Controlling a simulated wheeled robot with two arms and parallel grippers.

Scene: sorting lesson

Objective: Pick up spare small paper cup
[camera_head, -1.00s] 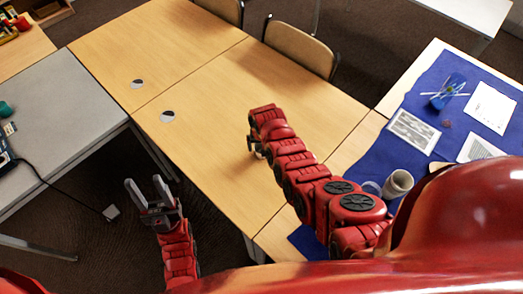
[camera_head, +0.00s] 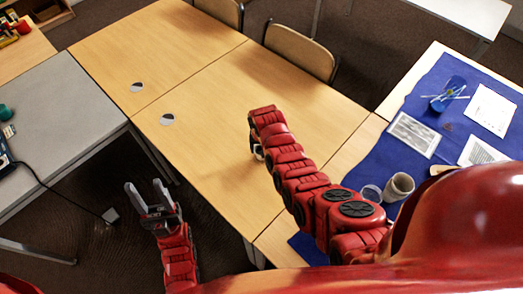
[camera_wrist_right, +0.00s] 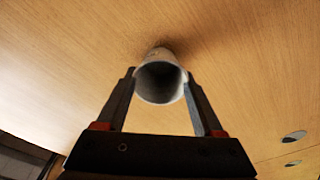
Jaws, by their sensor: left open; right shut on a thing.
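A small white paper cup (camera_wrist_right: 160,82) is between the fingers of my right gripper (camera_wrist_right: 160,74) in the right wrist view, its open mouth facing the camera. The fingers are shut on its sides. A dark shadow lies on the wood right behind it; I cannot tell whether it touches the table. In the head view only a bit of white (camera_head: 258,152) shows at the right gripper, mostly hidden by my red arm. My left gripper (camera_head: 153,192) is open and empty, low over the floor between the grey table and the wooden tables.
The wooden tables (camera_head: 225,85) are mostly bare, with two round inserts. A blue cloth (camera_head: 385,160) at right holds a clear cup (camera_head: 371,193), a paper-coloured cup (camera_head: 398,187), a blue cup with sticks (camera_head: 450,92) and printed cards. A grey table (camera_head: 65,115) stands left; chairs stand behind.

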